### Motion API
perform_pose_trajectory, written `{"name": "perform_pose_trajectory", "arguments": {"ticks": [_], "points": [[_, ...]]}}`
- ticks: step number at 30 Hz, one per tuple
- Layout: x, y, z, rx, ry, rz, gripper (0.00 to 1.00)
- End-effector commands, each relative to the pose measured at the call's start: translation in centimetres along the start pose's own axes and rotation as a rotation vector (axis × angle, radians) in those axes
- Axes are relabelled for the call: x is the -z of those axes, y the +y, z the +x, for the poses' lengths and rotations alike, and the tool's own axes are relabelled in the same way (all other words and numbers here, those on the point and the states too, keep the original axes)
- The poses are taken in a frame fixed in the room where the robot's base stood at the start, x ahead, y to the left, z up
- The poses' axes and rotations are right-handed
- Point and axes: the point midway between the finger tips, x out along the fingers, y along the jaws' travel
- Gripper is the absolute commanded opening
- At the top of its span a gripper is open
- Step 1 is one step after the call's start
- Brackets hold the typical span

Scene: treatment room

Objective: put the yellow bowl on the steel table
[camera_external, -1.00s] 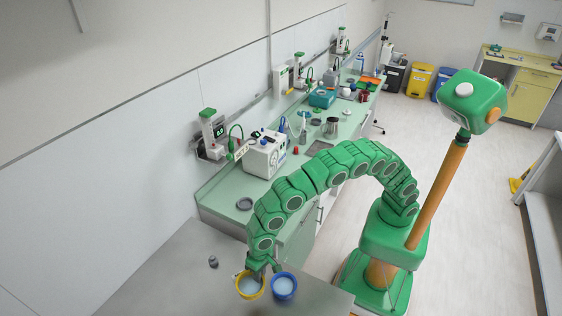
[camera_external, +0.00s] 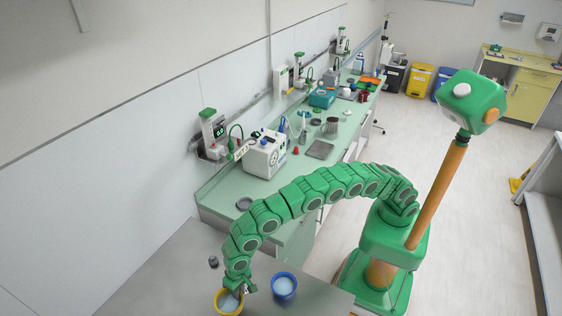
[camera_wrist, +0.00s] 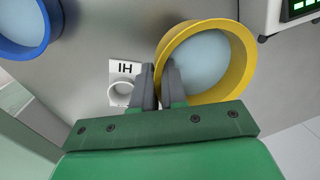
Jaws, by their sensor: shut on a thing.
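The yellow bowl (camera_external: 227,303), with a pale blue inside, is at the near end of the grey steel table (camera_external: 180,268). My gripper (camera_external: 243,289) is at its right rim in the external view. In the wrist view, the grey fingers of my gripper (camera_wrist: 158,88) are shut on the wall of the yellow bowl (camera_wrist: 243,68), one finger on each side of its rim. The bowl looks slightly tilted there. I cannot tell whether its base touches the table.
A blue bowl (camera_external: 284,286) stands to the right on the steel table; it also shows in the wrist view (camera_wrist: 22,50). A small grey object (camera_external: 213,262) stands behind the yellow bowl. The green counter (camera_external: 232,190) holds equipment.

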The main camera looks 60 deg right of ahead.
Motion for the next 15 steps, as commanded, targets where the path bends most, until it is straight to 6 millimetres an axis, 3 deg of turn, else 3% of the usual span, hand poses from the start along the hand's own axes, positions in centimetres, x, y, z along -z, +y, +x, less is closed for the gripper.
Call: {"name": "perform_pose_trajectory", "arguments": {"ticks": [9, 15], "points": [[0.9, -1.4, 2.5, 0.002, 0.001, -0.001, 0.0], [1.1, -1.7, 2.8, 0.003, 0.002, -0.001, 0.0]]}}
